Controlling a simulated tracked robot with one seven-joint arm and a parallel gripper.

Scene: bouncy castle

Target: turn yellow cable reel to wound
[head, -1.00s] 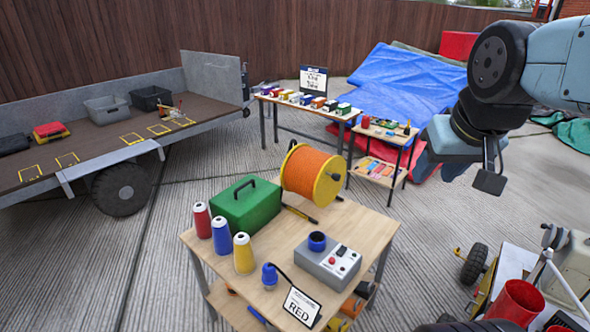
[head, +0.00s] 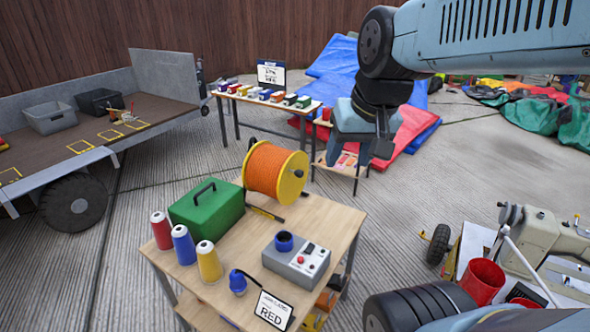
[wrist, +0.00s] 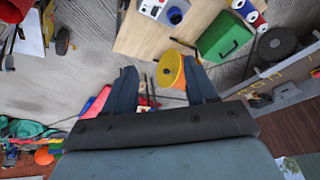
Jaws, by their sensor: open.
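The yellow cable reel (head: 291,178) stands on its rim at the back of the wooden table, with orange cable wound around its drum. A small black handle shows at its left side. In the wrist view the yellow reel (wrist: 171,70) shows as a disc beyond my fingers, partly hidden by the right one. My gripper (wrist: 158,80) is open, with nothing between its fingers.
The wooden table (head: 232,250) also holds a green toolbox (head: 206,207), thread cones (head: 184,244), a grey control box (head: 296,262) and a sign reading RED (head: 272,309). A trailer (head: 150,110) stands at left.

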